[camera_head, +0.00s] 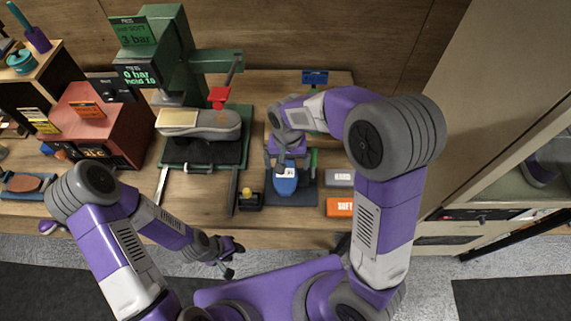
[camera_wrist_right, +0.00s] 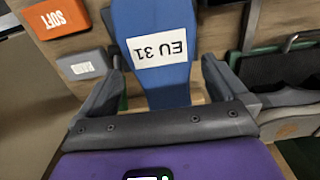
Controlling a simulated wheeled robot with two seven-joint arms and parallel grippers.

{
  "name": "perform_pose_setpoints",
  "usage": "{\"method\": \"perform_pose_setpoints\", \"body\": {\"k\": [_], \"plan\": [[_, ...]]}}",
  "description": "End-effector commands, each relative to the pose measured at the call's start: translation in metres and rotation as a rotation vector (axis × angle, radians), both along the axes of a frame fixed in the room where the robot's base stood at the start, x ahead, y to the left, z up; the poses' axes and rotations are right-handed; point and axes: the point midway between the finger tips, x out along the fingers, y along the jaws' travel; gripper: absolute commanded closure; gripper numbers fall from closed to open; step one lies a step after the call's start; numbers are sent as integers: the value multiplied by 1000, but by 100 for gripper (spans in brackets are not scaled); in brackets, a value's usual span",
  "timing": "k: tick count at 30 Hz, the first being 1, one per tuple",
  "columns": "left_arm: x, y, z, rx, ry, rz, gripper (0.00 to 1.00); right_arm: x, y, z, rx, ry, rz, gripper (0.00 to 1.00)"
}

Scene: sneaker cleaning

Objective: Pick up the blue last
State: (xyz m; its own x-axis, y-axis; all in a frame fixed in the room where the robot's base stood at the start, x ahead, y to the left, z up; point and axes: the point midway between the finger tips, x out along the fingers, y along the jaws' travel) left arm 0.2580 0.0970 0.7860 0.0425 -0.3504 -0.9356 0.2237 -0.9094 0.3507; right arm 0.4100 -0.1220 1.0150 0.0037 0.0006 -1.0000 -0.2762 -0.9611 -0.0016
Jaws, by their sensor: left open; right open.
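The blue last (camera_head: 284,184) stands on a dark mat at the right of the bench, with a white label. In the right wrist view the blue last (camera_wrist_right: 181,82) shows a label reading EU 31, upside down. My right gripper (camera_head: 287,158) is over the last from above. In the right wrist view its two fingers (camera_wrist_right: 160,85) are apart, one on each side of the last, with gaps visible. My left gripper (camera_head: 228,262) is open and empty, in front of the bench edge, far from the last.
An orange SOFT block (camera_head: 339,207) and a grey HARD block (camera_head: 339,178) lie right of the last. A green press (camera_head: 165,50) holds a grey shoe form (camera_head: 215,128) to the left. A small black box with a yellow top (camera_head: 249,199) stands nearby.

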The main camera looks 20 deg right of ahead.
Motion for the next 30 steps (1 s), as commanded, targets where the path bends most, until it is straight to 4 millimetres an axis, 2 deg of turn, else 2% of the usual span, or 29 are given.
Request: {"method": "perform_pose_setpoints", "body": {"k": [3,6,15,25,30], "plan": [[1,0,-4,0,-1,0,57,-1,3,-21,-2,6,-1,1],[1,0,-5,0,-2,1,57,-1,3,-32,-1,3,-1,1],[1,0,-5,0,-1,0,57,0,3,-35,0,0,-1,1],[1,0,-5,0,-2,1,57,0,3,-35,0,0,0,51],[1,0,-5,0,-1,0,57,0,3,-35,1,-1,0,53]]}}
